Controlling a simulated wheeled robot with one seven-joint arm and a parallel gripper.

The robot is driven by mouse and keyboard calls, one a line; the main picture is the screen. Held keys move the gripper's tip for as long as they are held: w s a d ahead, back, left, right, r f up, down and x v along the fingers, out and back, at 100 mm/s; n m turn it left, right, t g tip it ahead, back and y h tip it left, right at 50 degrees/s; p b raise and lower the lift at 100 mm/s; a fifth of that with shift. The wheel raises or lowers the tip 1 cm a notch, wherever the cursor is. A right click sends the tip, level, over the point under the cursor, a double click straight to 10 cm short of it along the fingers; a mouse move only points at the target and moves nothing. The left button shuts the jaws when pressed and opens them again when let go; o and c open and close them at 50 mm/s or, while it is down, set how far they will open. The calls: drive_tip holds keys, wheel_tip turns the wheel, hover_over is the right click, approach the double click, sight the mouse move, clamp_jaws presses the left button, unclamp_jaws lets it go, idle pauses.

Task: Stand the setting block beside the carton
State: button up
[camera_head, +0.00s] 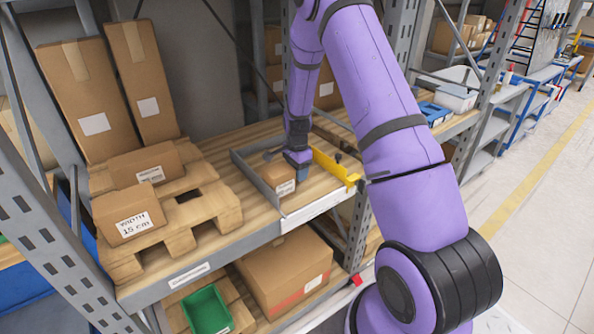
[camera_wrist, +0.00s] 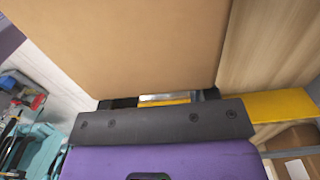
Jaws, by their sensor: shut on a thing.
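The carton (camera_head: 276,180) is a small brown box with a white label, sitting in a lane on the wooden shelf. In the wrist view a large brown cardboard face (camera_wrist: 120,45) fills the upper left, close to the fingers. My gripper (camera_head: 299,158) points down at the carton's right side, between it and the yellow rail (camera_head: 330,167). It is shut on a small blue-grey piece (camera_head: 304,174), which looks like the setting block. In the wrist view only a pale strip (camera_wrist: 165,97) shows between my black fingers (camera_wrist: 163,100). Whether the block touches the shelf is hidden.
A grey rail (camera_head: 257,180) bounds the lane at left. The yellow rail also shows in the wrist view (camera_wrist: 285,105). A pallet (camera_head: 205,200) at left holds a box marked "WIDTH 15 cm" (camera_head: 128,212) and other boxes. Steel uprights (camera_head: 398,75) flank the bay.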

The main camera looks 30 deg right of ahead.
drive_tip(key=shift+f, duration=0.6)
drive_tip(key=o, duration=1.3)
drive_tip(key=shift+r, duration=0.15)
